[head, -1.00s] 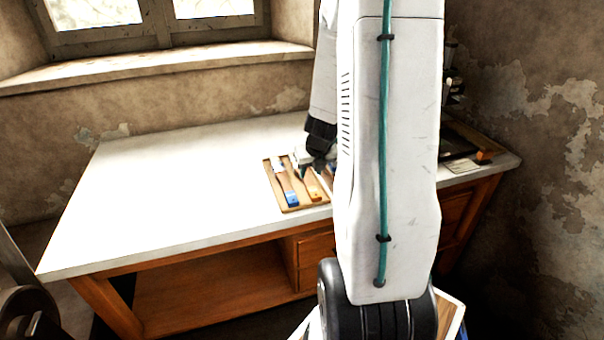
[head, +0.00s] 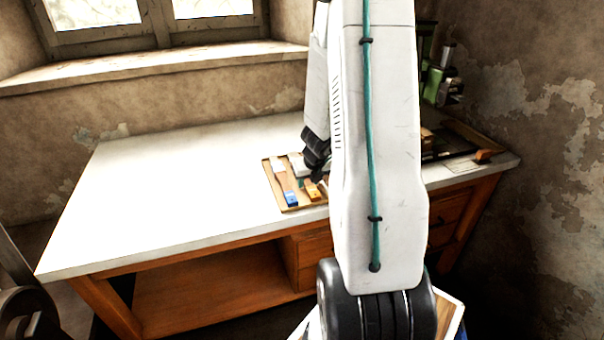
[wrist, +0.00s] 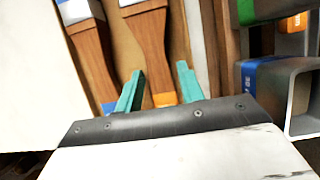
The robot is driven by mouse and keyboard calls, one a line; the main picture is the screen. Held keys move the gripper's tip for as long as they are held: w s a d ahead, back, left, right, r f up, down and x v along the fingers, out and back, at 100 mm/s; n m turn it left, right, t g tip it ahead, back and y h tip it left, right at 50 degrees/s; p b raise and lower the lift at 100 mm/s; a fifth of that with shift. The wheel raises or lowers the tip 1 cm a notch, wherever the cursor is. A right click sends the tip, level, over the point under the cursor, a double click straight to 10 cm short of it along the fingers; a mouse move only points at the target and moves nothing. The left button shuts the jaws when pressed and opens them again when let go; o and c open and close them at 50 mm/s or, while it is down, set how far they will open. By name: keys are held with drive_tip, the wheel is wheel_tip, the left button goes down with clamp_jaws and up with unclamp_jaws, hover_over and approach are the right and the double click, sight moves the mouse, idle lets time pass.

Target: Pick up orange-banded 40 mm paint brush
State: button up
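The orange-banded paint brush (head: 312,193) lies in a shallow wooden tray (head: 268,172) on the bench, right of a blue-banded brush (head: 291,198). In the wrist view the orange-banded brush (wrist: 149,38) has a wooden handle and an orange end. My gripper (wrist: 160,72) is open, its two teal fingers on either side of that handle with gaps showing. I cannot tell how high the fingertips are above the tray. In the head view my gripper (head: 314,181) is small and partly hidden over the tray. No size marking on the brush is readable.
The blue-banded brush (wrist: 92,50) lies close left of my fingers in the wrist view. A square metal tube with a blue label (wrist: 262,80) is close on the right. A green device (head: 435,85) stands at the bench's right. The left bench top (head: 170,190) is clear.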

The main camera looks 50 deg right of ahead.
drive_tip(key=shift+f, duration=0.15)
clamp_jaws()
